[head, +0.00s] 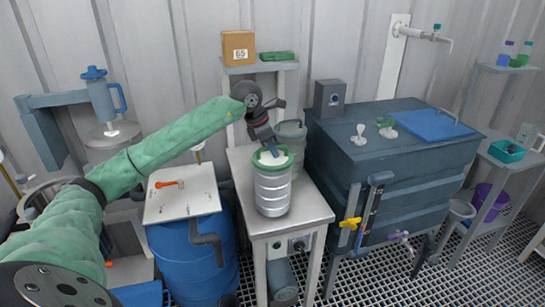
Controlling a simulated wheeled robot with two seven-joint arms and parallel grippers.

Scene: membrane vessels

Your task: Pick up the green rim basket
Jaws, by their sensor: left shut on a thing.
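The green rim basket (284,160) shows as a green ring with a pale inside at the top of a ribbed steel canister (272,190). The canister stands upright on a steel table. My left arm reaches in from the left, and its gripper (272,153) points down at the basket's rim. The gripper is shut on the basket, at the far side of the ring. The basket's lower part is hidden by the canister, and I cannot tell whether it is lifted at all. My right gripper is not in view.
The steel table (308,205) has a grey pot (291,133) behind the canister. A dark tank (400,150) stands close on the right. A blue barrel (195,255) with a white lid (182,195) is on the left. A shelf behind holds a cardboard box (238,47).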

